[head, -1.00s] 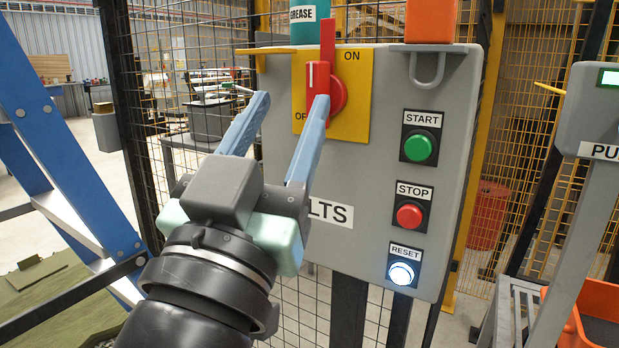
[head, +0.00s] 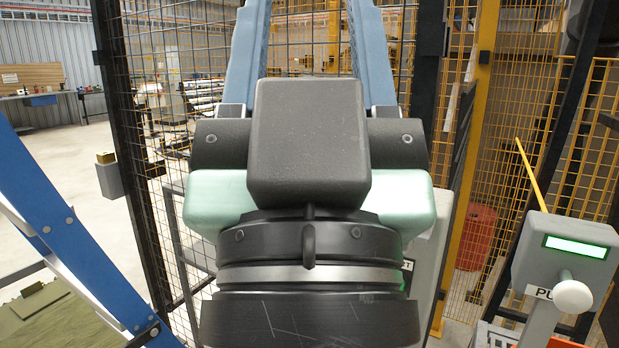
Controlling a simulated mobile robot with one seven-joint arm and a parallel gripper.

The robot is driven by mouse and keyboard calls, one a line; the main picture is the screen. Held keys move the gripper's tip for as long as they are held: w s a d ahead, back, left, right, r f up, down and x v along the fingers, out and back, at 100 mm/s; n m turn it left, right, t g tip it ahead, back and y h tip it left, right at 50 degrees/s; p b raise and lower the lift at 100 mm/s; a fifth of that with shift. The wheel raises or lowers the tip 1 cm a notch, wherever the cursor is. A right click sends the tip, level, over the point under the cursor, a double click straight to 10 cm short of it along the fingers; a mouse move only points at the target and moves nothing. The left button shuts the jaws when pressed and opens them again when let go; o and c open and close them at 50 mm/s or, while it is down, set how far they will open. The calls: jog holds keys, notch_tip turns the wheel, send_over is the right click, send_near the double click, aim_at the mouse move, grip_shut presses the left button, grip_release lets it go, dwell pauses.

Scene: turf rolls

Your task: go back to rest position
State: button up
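My gripper (head: 309,12) fills the middle of the head view, pointing up and away from me. Its two blue fingers stand well apart, with only fence mesh showing between them. Their tips run past the top edge of the picture. The grey control panel (head: 431,258) is mostly hidden behind my gripper and wrist. Only its right edge shows, with the end of a label and a sliver of a green button. The panel's red switch and its other buttons are hidden. My gripper shows nothing held.
A grey post box (head: 555,248) with a green screen and a white knob (head: 573,297) stands at right. A blue frame (head: 62,232) slants down the left. Mesh fencing (head: 150,130) runs behind. A red drum (head: 476,238) stands behind the yellow mesh.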

notch_tip(320, 180, up, 16)
jog(key=p, duration=1.3)
jog(key=shift+p, duration=0.35)
